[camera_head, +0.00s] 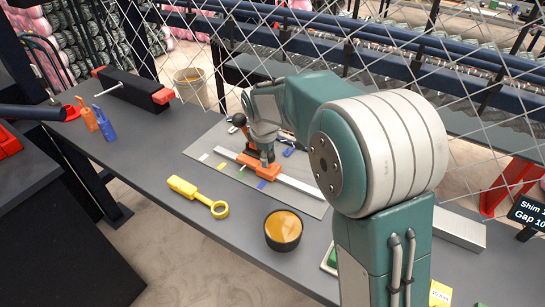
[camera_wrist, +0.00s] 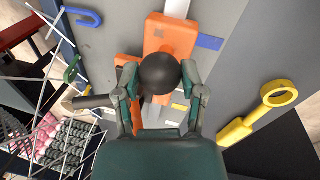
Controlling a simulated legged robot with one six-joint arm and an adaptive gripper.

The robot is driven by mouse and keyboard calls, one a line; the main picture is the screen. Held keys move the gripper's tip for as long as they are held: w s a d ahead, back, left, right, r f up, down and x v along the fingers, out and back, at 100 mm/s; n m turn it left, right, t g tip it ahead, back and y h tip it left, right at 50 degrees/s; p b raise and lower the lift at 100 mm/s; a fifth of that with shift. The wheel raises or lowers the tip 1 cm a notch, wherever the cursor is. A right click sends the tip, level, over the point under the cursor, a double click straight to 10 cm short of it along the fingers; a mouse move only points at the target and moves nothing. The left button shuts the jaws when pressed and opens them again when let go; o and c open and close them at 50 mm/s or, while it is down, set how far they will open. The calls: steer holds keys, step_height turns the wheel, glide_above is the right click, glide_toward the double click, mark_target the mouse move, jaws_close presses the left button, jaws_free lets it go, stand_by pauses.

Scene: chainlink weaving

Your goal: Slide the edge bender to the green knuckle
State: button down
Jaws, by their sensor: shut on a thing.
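The edge bender is an orange slider (camera_head: 258,172) on a pale metal rail (camera_head: 300,188); it also shows in the wrist view (camera_wrist: 168,38). Its black ball knob (camera_wrist: 160,73) sits between the fingers of my gripper (camera_wrist: 161,82), which is shut on it. In the head view my gripper (camera_head: 250,128) is above the bender, partly hidden by its own links. A green hook-shaped piece (camera_wrist: 71,68), which may be the green knuckle, lies left of the bender in the wrist view. A blue hook (camera_wrist: 82,16) lies beyond it.
Coloured strips, one blue (camera_wrist: 209,42), mark the grey mat (camera_head: 212,140) beside the rail. A yellow ring-ended tool (camera_head: 198,196) and a round dark dish (camera_head: 283,230) stand nearer the table's front edge. Chain-link mesh (camera_head: 330,40) rises behind the table.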

steer(key=shift+f, duration=0.1)
steer(key=shift+c, duration=1)
jaws_free()
step_height(320, 180, up, 12)
steer(key=s+a, duration=0.1)
steer(key=s, duration=0.1)
steer(key=shift+f, duration=0.15)
